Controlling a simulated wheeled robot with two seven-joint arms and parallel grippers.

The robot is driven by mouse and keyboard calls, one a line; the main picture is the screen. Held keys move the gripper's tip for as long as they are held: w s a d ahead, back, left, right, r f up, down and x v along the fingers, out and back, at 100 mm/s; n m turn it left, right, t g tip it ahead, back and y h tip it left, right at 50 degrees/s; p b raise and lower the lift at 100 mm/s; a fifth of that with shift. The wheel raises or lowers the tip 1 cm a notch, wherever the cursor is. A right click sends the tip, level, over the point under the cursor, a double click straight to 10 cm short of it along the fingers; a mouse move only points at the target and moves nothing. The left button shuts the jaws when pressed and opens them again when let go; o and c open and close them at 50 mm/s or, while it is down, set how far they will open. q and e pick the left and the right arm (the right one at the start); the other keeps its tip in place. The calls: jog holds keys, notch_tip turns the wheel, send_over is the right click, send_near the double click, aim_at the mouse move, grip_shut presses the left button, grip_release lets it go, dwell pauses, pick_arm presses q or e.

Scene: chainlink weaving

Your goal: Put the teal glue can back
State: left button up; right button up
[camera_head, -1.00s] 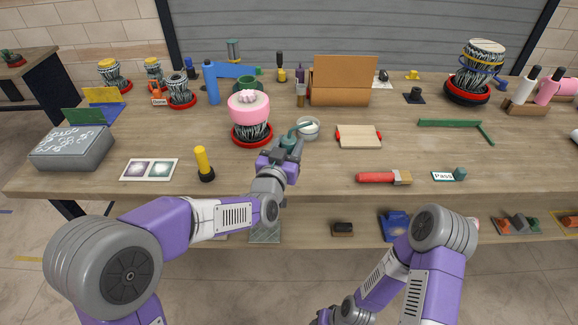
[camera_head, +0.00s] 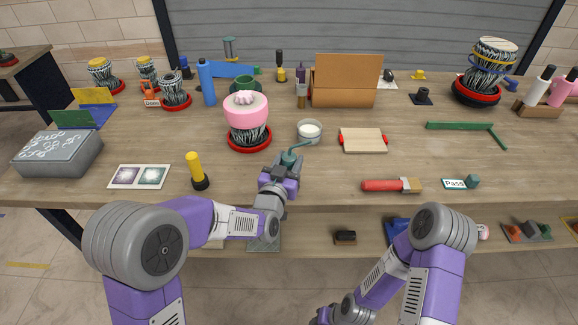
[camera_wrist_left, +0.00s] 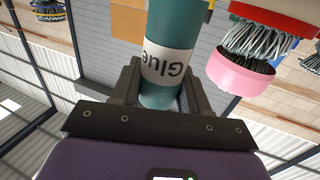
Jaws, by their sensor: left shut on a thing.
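The teal glue can (camera_head: 289,158) is in my left gripper (camera_head: 287,168), near the front part of the table in the head view. In the left wrist view the can (camera_wrist_left: 165,60) sits between the two dark fingers (camera_wrist_left: 160,92), with its white "Glue" label upside down in the picture. A thin teal spout reaches right from the can's top, in front of a small cup with white contents (camera_head: 310,131).
A pink-topped drum on a red ring (camera_head: 246,110) stands behind and left of my left gripper. A yellow flashlight (camera_head: 196,170) is left, a red-handled brush (camera_head: 390,185) right. A lower shelf (camera_head: 305,236) lies below the front edge, with a greenish mat (camera_head: 264,233).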

pick_arm(q)
jog(key=shift+f, duration=0.4)
jog(key=shift+f, duration=0.15)
jog(key=o, duration=1.2)
jog(key=shift+c, duration=0.2)
